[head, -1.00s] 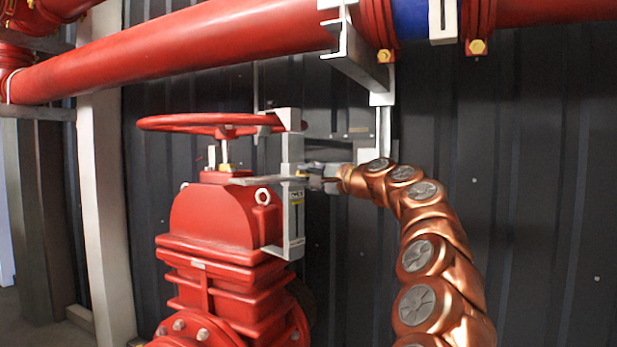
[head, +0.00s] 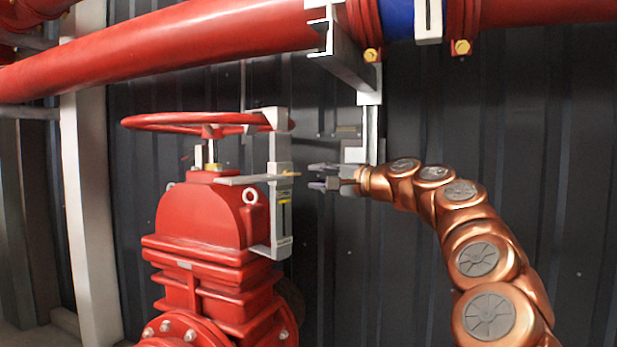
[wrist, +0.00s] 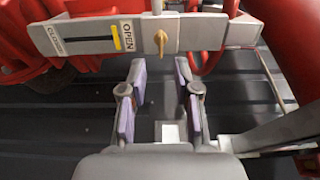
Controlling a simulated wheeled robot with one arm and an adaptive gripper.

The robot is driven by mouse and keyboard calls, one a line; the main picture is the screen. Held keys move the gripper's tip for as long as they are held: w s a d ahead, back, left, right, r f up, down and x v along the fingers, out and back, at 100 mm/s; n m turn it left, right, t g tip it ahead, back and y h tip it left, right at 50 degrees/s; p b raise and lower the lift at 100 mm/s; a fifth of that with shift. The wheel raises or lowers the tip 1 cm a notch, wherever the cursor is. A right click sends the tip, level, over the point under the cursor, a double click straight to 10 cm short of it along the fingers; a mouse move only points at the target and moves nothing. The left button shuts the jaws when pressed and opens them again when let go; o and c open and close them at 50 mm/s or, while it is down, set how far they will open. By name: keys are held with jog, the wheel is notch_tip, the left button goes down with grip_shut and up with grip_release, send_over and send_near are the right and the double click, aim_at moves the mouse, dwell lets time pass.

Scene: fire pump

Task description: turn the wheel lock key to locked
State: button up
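The wheel lock is a grey upright bracket (head: 275,185) beside the red handwheel (head: 190,122) of a red valve. Its small brass key (head: 290,174) sticks out toward my gripper (head: 315,177). In the wrist view, the key (wrist: 161,41) sits in the lock face (wrist: 130,36), its narrow shape running up and down the picture. The plate beside it carries OPEN and CLOSED labels and a yellow-marked slot. My gripper (wrist: 158,72) is open and empty, with its two fingers apart and a gap between their tips and the key. Whether the lock is engaged cannot be told.
A large red pipe (head: 170,50) crosses above, held by a grey bracket (head: 345,60). A dark ribbed wall (head: 440,120) stands behind. The red valve body (head: 200,225) is below the wheel. There is free room right of the lock.

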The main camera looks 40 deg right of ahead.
jog(key=v, duration=0.4)
dwell(0.6)
jog(key=a+f+n+g+y+p, duration=0.1)
jog(key=a+f+n+g+y, duration=0.15)
jog(key=a, duration=0.75)
jog(key=a+f+n+g+y+p, duration=0.1)
jog(key=a+f+n+g, duration=0.25)
jog(key=a, duration=0.75)
jog(key=s+a+f+n+g+p, duration=0.1)
jog(key=s+a+f+n+g, duration=0.1)
jog(key=s+a+f+n, duration=0.25)
jog(key=s+a+f+n+g, duration=0.1)
jog(key=s+a+f+g, duration=0.2)
jog(key=a+f, duration=0.4)
jog(key=s+a+f+n+g+h+p, duration=0.2)
jog(key=s+a+f+g+h, duration=0.2)
jog(key=s+f, duration=0.8)
jog(key=s+d+f+n+g+h, duration=0.1)
jog(key=s+d+f+g, duration=0.1)
jog(key=s+f, duration=0.3)
jog(key=s+d+f+g+h+p, duration=0.1)
jog(key=s+d+f+g+h, duration=0.1)
jog(key=s, duration=0.9)
notch_tip(320, 180, down, 3)
jog(key=shift+d+r+n, duration=0.1)
jog(key=shift+d+n, duration=0.25)
jog(key=shift+d, duration=0.55)
